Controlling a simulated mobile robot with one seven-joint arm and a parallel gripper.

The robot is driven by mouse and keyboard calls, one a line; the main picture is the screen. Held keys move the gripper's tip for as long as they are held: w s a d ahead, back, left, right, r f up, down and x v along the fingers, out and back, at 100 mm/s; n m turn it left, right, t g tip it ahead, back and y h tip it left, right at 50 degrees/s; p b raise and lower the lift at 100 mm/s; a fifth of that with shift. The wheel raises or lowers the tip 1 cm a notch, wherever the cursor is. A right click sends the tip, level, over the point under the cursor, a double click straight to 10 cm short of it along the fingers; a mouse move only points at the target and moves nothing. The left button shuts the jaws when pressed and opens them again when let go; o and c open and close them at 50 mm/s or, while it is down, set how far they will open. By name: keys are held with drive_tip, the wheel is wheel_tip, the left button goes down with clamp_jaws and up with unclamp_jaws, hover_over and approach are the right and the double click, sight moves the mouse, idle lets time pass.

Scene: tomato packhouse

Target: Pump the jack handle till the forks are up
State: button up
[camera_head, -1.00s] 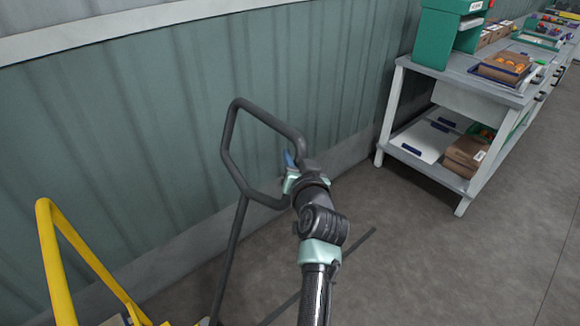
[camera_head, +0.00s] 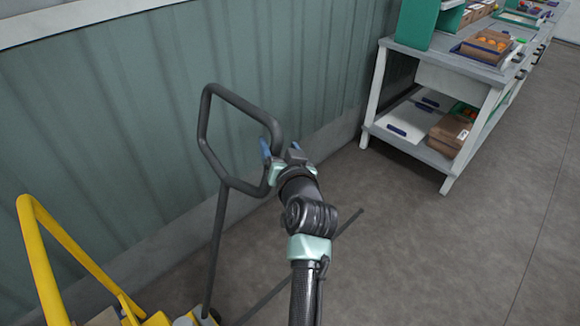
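The jack handle (camera_head: 207,135) is a dark grey angular loop on a thin shaft, standing near the wall. Its shaft runs down to a yellow and grey base (camera_head: 158,318) at the bottom edge. My gripper (camera_head: 281,152) is at the loop's right side. Its two blue-tipped fingers are apart, with the loop's bar appearing between them and a gap beside the right finger. Whether a finger touches the bar, I cannot tell. The forks are not in view.
A yellow tubular frame (camera_head: 45,255) stands at lower left. The green ribbed wall (camera_head: 130,120) runs behind the handle. A white workbench (camera_head: 465,88) with boxes and trays is at upper right. Grey floor (camera_head: 430,260) is clear at right.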

drive_tip(key=v, duration=1)
drive_tip(key=shift+s+d, duration=0.25)
drive_tip(key=shift+s, duration=0.1)
drive_tip(key=s+r+t+h+p, duration=0.1)
drive_tip(key=s+r+t+p, duration=0.15)
drive_tip(key=r, duration=1.05)
drive_tip(key=s+r+n+t+p, duration=0.1)
drive_tip(key=s+r+t, duration=0.2)
drive_tip(key=r, duration=1)
drive_tip(key=s+r+t+h+p, duration=0.1)
drive_tip(key=s+r+t+p, duration=0.15)
drive_tip(key=r, duration=1.05)
drive_tip(key=s+r+t+h+p, duration=0.1)
drive_tip(key=s+r+t, duration=0.3)
drive_tip(key=s+r, duration=0.5)
wheel_tip(320, 180, up, 2)
drive_tip(key=shift+r+h, duration=0.1)
drive_tip(key=shift+h, duration=0.3)
